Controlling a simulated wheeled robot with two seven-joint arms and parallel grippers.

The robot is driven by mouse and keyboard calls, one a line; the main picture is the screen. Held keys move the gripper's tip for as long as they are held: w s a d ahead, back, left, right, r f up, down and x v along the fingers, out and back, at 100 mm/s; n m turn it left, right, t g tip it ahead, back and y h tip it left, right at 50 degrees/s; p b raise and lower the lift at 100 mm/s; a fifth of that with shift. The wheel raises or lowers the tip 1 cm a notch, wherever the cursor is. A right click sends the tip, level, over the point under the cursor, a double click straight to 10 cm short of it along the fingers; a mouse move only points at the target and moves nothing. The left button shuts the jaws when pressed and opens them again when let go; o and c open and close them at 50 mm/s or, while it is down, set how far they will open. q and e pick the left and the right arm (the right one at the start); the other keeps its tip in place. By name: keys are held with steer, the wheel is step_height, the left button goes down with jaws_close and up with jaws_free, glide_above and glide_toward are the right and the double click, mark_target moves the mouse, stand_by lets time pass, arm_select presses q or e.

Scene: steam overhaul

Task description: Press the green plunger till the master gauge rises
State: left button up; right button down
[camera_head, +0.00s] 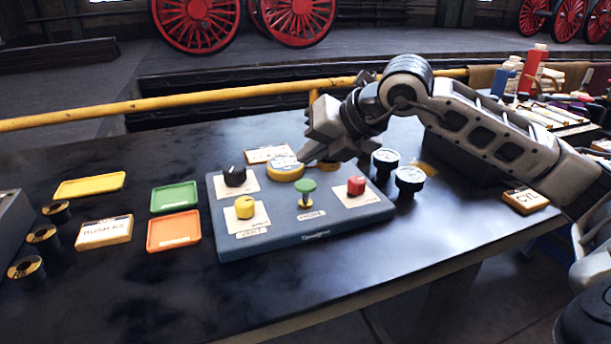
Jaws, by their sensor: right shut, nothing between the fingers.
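The green plunger (305,187) stands upright near the middle of a blue-grey panel (292,239) on the dark table. My right gripper (303,158) is shut and empty. Its tips are above and just behind the plunger, and I see no contact with it. A round yellow-rimmed gauge (285,168) sits at the back of the panel, close to the fingertips. Its reading is too small to make out, and I cannot tell whether it is the master gauge. A second yellow-rimmed round piece is partly hidden under my gripper. My left gripper is not in view.
The panel also bears a black knob (235,176), a yellow knob (244,207) and a red knob (356,185). Two black round gauges (410,180) stand to its right. Green (174,196) and orange (173,231) trays lie to its left. A yellow rail (180,104) runs behind the table.

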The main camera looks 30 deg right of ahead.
step_height(320, 180, up, 3)
steer(key=shift+f+p, duration=0.15)
steer(key=shift+p, duration=0.6)
steer(key=shift+f, duration=0.1)
